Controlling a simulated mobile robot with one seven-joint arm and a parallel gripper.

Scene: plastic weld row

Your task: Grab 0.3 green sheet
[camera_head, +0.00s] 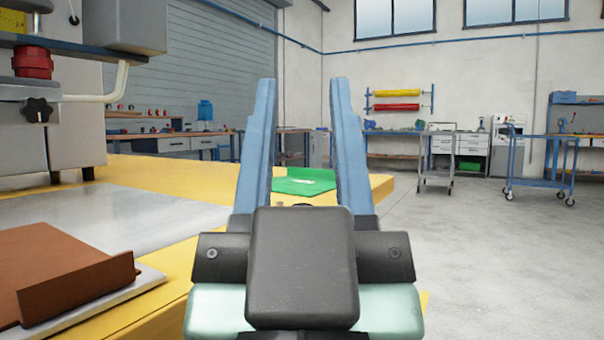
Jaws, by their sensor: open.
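A green sheet (301,184) lies on the far right part of a yellow table (150,171). A small whitish mark shows on its top, too small to read. My gripper (302,82) is open, with its two blue fingers upright and apart in the middle of the view. The sheet shows between and beyond the fingers, and the left finger covers part of it. Nothing is between the fingertips. I cannot tell how far the sheet is from them.
A brown sheet (60,262) with a raised edge lies on a pale plate at the front left. A grey machine (75,115) with a red knob stands at the left. Open floor (480,250) lies to the right, with carts (545,160) farther back.

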